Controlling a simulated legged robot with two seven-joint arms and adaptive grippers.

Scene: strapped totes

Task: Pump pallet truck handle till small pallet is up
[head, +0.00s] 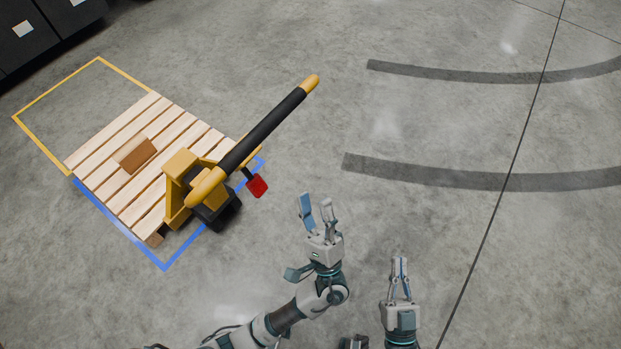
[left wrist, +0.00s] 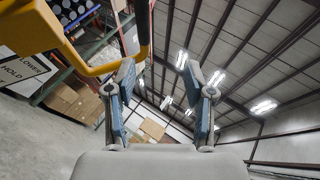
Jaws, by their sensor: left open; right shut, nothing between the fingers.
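The yellow pallet truck (head: 180,175) stands at the right end of the small wooden pallet (head: 118,150). Its handle (head: 262,133), black with yellow ends, slants up to the right in the head view. A red pedal (head: 257,186) shows at the truck's right side. My left gripper (head: 317,204) is open and empty, to the lower right of the handle and apart from it. In the left wrist view its fingers (left wrist: 167,85) are spread, with a yellow and black part of the truck (left wrist: 95,35) at upper left. My right gripper (head: 399,267) is shut and empty, further right. The pallet's height off the floor is hard to tell.
A brown block (head: 137,156) lies on the pallet. Yellow (head: 40,93) and blue (head: 120,228) lines on the floor frame the pallet area. Dark cabinets (head: 30,32) stand at upper left. The grey floor (head: 430,130) to the right is clear, with dark curved stripes.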

